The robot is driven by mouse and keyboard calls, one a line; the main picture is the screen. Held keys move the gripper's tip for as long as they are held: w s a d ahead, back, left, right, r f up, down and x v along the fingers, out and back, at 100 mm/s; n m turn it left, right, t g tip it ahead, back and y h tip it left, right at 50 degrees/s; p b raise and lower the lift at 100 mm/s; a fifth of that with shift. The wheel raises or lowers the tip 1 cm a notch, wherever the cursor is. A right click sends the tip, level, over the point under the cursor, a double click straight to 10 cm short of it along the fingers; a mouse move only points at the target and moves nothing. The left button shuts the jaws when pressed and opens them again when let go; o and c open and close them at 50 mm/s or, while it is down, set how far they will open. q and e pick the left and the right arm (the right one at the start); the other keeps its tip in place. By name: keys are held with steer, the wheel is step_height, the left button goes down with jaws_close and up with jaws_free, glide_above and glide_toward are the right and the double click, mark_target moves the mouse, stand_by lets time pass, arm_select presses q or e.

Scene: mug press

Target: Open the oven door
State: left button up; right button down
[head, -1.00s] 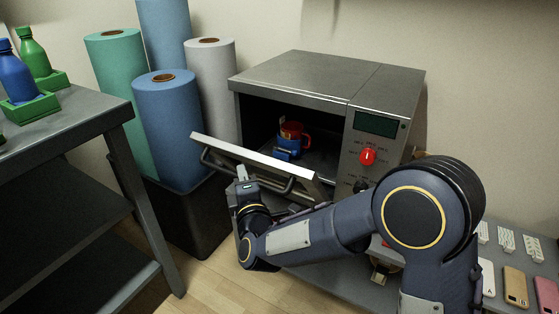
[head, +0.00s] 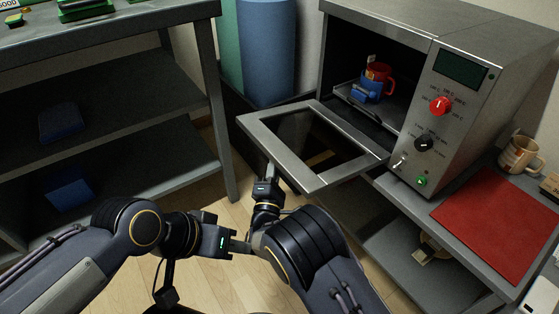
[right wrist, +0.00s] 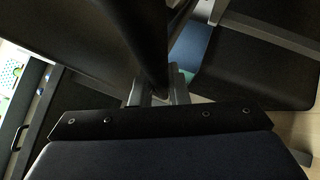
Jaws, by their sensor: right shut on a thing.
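The oven (head: 480,95) stands at the upper right in the head view, with its front open. Its door (head: 345,173) is folded down, close to level, with the dark window facing up. My right gripper (head: 271,172) is at the door's outer edge. In the right wrist view my right gripper (right wrist: 157,92) is shut on a dark bar, the door handle (right wrist: 148,45). The handle is hidden under the door in the head view. My left gripper (head: 240,247) is in front of my right arm, away from the door; its finger gap is not clear.
A red and blue mug (head: 378,82) sits inside the oven. A red mat (head: 500,220) and a beige mug (head: 520,154) are on the bench at right. A grey shelf table (head: 110,45) stands at left.

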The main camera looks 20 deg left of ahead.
steer(key=shift+w+d+f+n, duration=0.1)
steer(key=shift+w+f+n, duration=0.05)
steer(key=shift+f, duration=0.25)
steer(key=shift+w+d+f+n, duration=0.1)
steer(key=shift+f+n, duration=0.05)
steer(key=shift+f, duration=0.2)
steer(key=c, duration=1.4)
jaws_free()
steer(key=shift+a, duration=0.1)
steer(key=shift+s, duration=0.1)
steer(key=p+v, duration=0.2)
steer(key=v, duration=0.5)
steer(key=shift+s+f, duration=0.25)
steer(key=shift+f, duration=0.1)
